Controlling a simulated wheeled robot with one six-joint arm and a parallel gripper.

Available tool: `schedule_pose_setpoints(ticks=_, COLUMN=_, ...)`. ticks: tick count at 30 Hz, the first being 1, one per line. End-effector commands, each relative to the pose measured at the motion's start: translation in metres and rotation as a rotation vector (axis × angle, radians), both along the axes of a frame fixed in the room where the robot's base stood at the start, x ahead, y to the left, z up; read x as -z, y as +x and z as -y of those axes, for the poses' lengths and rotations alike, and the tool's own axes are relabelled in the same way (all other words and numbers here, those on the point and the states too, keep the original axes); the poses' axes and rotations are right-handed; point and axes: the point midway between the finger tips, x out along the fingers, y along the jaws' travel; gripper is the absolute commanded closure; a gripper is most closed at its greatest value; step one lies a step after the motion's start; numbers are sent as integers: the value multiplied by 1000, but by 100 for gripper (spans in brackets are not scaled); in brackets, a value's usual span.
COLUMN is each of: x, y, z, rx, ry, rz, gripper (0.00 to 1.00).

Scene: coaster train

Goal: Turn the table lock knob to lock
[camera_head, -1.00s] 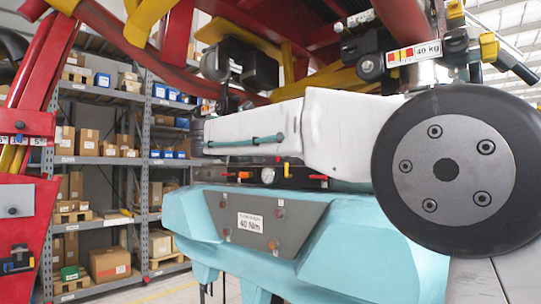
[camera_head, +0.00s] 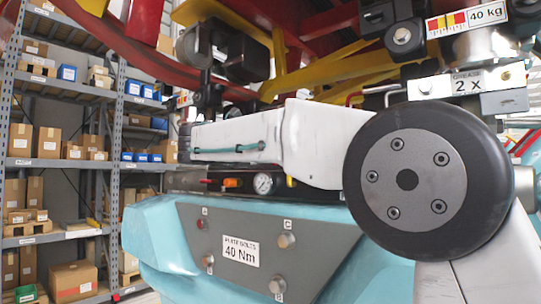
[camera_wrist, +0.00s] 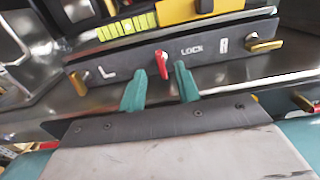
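The lock knob is a small red lever (camera_wrist: 162,65) on a dark panel (camera_wrist: 215,41) marked "LOCK", seen in the wrist view. My gripper (camera_wrist: 159,72) has two green fingers, open, one on each side of the red lever. The fingertips are close to the panel; whether they touch the lever I cannot tell. Brass-coloured handles sit at the panel's left (camera_wrist: 78,84) and right (camera_wrist: 264,47) ends. In the head view my white arm hides the gripper and the knob.
A light blue table body (camera_head: 160,240) carries a grey plate (camera_head: 250,265) labelled 40 Nm. Yellow and red beams (camera_head: 290,85) hang over my arm. Shelves with boxes (camera_head: 60,150) stand at the left.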

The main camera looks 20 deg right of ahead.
Motion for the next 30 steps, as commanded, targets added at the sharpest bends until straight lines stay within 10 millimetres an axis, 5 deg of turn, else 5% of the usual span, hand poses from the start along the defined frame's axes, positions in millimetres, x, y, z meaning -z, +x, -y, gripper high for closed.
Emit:
schedule_pose_setpoints(ticks=9, x=0, y=27, z=37, rx=2, ry=0, rz=0, gripper=67)
schedule_pose_setpoints(ticks=20, x=0, y=31, z=44, rx=3, ry=0, rz=0, gripper=67)
schedule_pose_setpoints(ticks=24, x=0, y=31, z=45, rx=3, ry=0, rz=0, gripper=100)
schedule_pose_setpoints(ticks=30, x=0, y=31, z=45, rx=3, ry=2, rz=2, gripper=100)
